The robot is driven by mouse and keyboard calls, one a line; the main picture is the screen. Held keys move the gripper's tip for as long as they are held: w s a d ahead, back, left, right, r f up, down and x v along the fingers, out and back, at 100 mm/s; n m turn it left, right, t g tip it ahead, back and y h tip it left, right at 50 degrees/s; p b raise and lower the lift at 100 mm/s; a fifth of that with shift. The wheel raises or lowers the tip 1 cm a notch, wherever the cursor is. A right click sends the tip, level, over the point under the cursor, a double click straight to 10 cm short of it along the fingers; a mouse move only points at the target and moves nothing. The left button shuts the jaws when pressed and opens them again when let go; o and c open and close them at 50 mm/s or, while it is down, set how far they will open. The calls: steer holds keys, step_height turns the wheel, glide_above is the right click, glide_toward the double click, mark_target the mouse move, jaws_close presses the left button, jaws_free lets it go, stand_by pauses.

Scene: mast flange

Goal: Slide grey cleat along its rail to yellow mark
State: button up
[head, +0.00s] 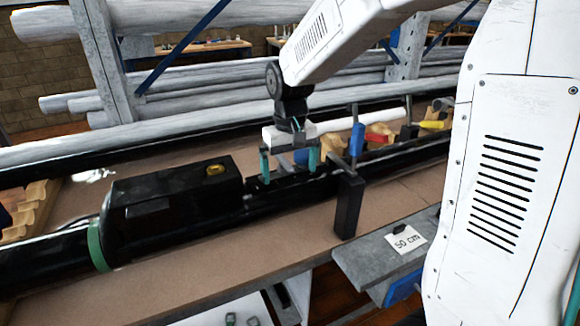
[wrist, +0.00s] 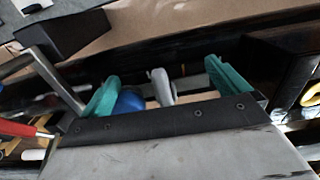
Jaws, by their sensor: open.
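My gripper (head: 290,165) is open, with its two green fingers pointing down over the black mast (head: 385,158). In the wrist view my gripper (wrist: 160,78) has a finger on either side of a grey, rounded piece (wrist: 161,87), which looks like the cleat. The piece stands between the fingers with gaps on both sides, so it is not gripped. I cannot pick out a yellow mark on the rail for certain.
A black box (head: 170,196) with a yellow round part (head: 215,169) sits on the mast left of my gripper. A black upright block (head: 348,205) stands just right of it. Tools lie behind.

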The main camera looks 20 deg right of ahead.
steer(key=shift+r, duration=0.1)
steer(key=shift+r, duration=2.9)
steer(key=s+r+t, duration=0.1)
steer(key=s, duration=2.5)
steer(key=shift+s+d, duration=0.2)
steer(key=shift+s, duration=0.05)
